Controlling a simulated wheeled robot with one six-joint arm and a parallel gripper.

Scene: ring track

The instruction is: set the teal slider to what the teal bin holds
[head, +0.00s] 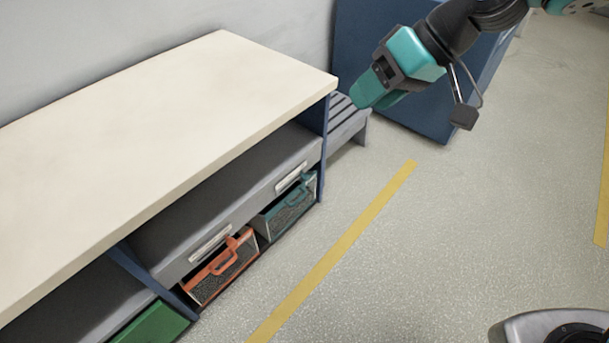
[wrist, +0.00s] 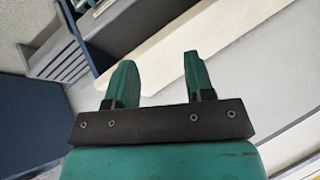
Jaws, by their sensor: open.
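The teal bin (head: 289,212) sits in the low shelf under the counter, at its right end, with a teal handle and a dark mesh-like front. What it holds cannot be made out. No teal slider can be made out in either view. My gripper (head: 376,99) is in the air to the right of the counter's far corner, apart from the bin. In the wrist view my gripper (wrist: 162,82) shows two teal fingers spread apart with nothing between them.
An orange bin (head: 222,267) and a green bin (head: 152,322) stand left of the teal one, below the cream countertop (head: 170,110). A grey slatted bench (head: 347,122) and a dark blue cabinet (head: 350,45) stand beyond.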

